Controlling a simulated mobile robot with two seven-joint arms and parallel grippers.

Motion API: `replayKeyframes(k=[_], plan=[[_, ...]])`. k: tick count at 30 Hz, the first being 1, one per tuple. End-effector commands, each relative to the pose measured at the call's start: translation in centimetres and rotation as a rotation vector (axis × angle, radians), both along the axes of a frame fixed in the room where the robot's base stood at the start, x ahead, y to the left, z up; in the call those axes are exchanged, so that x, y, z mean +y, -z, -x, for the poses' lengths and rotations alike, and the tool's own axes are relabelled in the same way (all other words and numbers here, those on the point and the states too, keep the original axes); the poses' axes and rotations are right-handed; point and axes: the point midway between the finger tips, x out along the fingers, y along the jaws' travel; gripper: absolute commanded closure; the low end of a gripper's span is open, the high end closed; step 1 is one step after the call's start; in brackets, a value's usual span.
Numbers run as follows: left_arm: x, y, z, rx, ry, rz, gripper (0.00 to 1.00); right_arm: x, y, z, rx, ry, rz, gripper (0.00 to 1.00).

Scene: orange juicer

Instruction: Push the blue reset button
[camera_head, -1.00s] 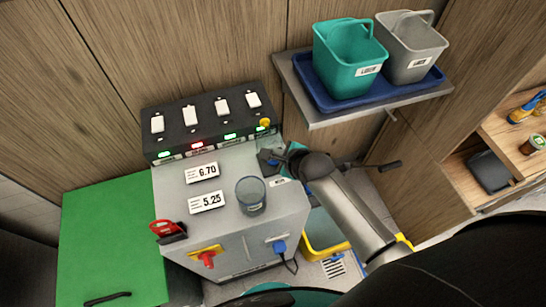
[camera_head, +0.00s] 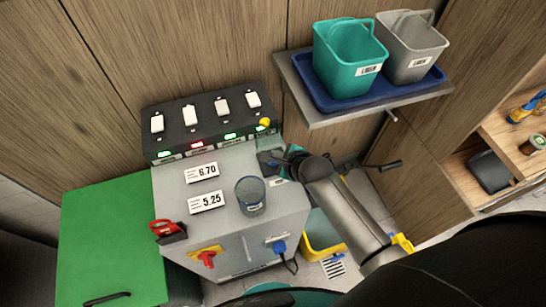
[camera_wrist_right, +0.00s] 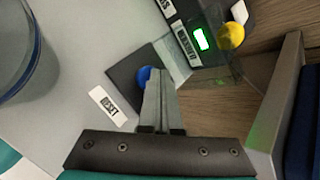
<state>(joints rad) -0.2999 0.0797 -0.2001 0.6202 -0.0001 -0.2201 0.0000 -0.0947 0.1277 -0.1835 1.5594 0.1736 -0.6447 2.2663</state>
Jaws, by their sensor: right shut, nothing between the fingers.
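The blue reset button (camera_wrist_right: 144,76) sits on a dark square plate on the machine's top, beside a white label reading RESET (camera_wrist_right: 107,105). My right gripper (camera_wrist_right: 153,80) is shut and empty. In the right wrist view its fingertips lie right at the button and cover part of it; I cannot tell whether they touch or press it. In the head view my right gripper (camera_head: 278,160) is over the machine's right rear corner, and the button cannot be made out there. My left gripper is not in view.
A clear cup (camera_head: 251,195) stands on the grey machine (camera_head: 228,180), left of the gripper. A black panel (camera_head: 208,118) with white switches and a yellow knob (camera_head: 264,123) is behind. A shelf (camera_head: 345,112) with teal and grey buckets is at the right rear.

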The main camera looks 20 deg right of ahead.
Motion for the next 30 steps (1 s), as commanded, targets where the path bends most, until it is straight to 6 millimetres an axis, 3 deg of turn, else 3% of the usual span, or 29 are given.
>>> replayKeyframes(k=[21,30], plan=[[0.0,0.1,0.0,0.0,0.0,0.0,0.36,0.0,0.6,0.1,0.003,0.0,0.001,1.0],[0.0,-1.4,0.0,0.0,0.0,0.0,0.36,0.0,-0.7,0.1,0.003,0.001,0.0,1.0]])
